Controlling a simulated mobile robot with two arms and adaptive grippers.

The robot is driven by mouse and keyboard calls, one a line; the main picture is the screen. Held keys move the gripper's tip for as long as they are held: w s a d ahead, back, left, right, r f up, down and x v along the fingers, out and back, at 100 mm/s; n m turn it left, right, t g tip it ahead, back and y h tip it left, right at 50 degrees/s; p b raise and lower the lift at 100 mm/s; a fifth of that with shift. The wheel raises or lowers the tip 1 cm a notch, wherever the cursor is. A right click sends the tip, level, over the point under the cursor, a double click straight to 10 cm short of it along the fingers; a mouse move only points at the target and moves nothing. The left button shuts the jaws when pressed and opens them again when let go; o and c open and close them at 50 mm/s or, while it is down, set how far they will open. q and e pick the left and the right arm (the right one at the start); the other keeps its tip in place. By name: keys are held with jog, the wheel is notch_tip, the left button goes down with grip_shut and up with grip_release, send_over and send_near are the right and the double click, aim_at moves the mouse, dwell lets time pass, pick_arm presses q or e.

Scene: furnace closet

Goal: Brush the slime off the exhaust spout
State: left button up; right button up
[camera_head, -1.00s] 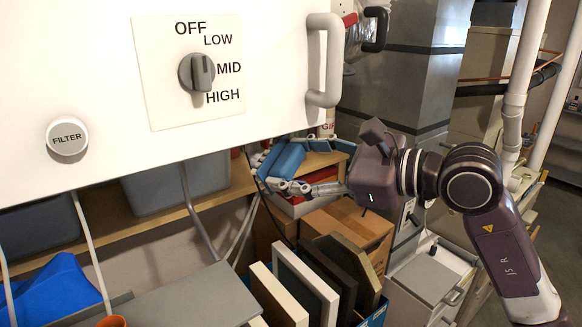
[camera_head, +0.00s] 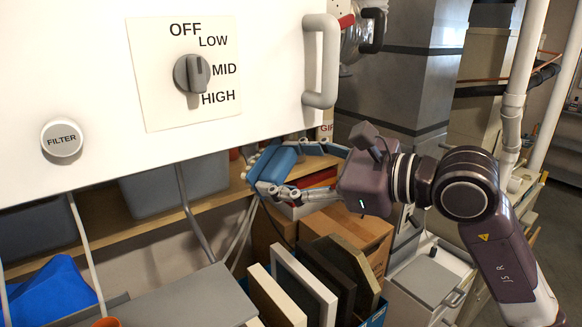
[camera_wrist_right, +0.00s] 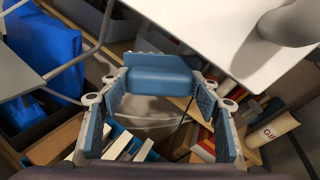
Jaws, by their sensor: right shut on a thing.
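My right gripper (camera_head: 277,172) is below the lower edge of the white cabinet (camera_head: 70,95), its arm coming in from the right. Its fingers are closed around a blue, rounded block (camera_wrist_right: 160,80), which looks like the brush; a pale, scalloped edge shows along its far side. In the head view the blue block (camera_head: 271,160) is partly hidden by the fingers. I cannot pick out the exhaust spout or any slime for certain. My left gripper is not in view.
The cabinet has a grey handle (camera_head: 322,60), a dial (camera_head: 192,74) and a filter button (camera_head: 62,139). Below are a wooden shelf (camera_head: 105,213) with grey bins, several framed panels (camera_head: 303,283) and a cardboard box (camera_head: 347,229). A grey metal column (camera_head: 418,90) stands behind.

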jog(key=shift+f, duration=0.1)
jog(key=shift+w+d+b, duration=0.25)
jog(key=shift+w+b, duration=0.1)
jog(key=shift+w+d, duration=0.3)
jog(key=shift+w, duration=0.1)
jog(key=shift+s+a, duration=0.1)
jog(key=shift+s+a, duration=0.6)
jog(key=shift+s, duration=0.15)
jog(key=shift+w+d+b, duration=0.1)
jog(key=shift+d+b, duration=0.05)
jog(key=shift+b, duration=0.2)
jog(key=shift+w+d, duration=0.25)
jog(key=shift+w, duration=0.05)
jog(key=shift+w+d, duration=0.3)
jog(key=shift+w, duration=0.15)
